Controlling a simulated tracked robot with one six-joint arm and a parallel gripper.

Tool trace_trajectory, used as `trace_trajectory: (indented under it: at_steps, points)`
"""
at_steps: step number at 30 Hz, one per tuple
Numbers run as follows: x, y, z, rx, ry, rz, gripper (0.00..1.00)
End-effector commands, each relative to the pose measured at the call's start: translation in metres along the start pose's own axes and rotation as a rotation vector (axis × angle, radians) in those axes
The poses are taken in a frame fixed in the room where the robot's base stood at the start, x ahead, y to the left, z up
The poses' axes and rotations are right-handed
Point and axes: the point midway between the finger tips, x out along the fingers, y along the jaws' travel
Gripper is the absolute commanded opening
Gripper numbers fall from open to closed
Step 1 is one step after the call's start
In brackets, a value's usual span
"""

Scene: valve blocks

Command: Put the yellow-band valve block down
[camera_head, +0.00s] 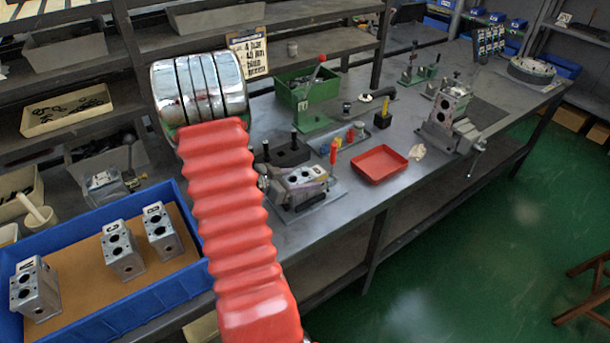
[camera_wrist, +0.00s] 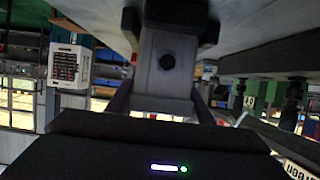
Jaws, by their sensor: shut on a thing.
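In the wrist view my gripper (camera_wrist: 163,98) is shut on a grey metal valve block (camera_wrist: 168,72) with a round dark hole in its face. A finger stands on each side of it. A dark piece lies against the block's far end, and I cannot tell whether the block rests on it. No yellow band shows on the visible face. In the head view my red bellows arm hides the gripper and the held block.
Three valve blocks (camera_head: 122,250) stand in a blue tray (camera_head: 85,328) at left. Another block (camera_head: 304,180) sits on a bench fixture, and one (camera_head: 451,103) is in a tilted clamp. A red tray (camera_head: 379,164) and a green bin (camera_head: 308,86) stand on the bench (camera_head: 405,135).

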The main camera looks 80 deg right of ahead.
Motion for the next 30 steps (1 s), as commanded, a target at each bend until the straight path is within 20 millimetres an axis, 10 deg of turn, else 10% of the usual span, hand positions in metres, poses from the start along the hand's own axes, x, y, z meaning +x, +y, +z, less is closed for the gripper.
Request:
trace_trajectory:
  at_steps: [6,7,12,30]
  points:
    - [0.001,0.000,0.004,0.000,-0.008,-0.001,0.00]
    - [0.001,0.001,0.006,-0.003,-0.013,0.000,0.48]
    - [0.001,0.001,0.005,-0.002,-0.010,0.001,0.60]
    - [-0.018,0.000,0.003,-0.002,-0.006,-0.002,0.66]
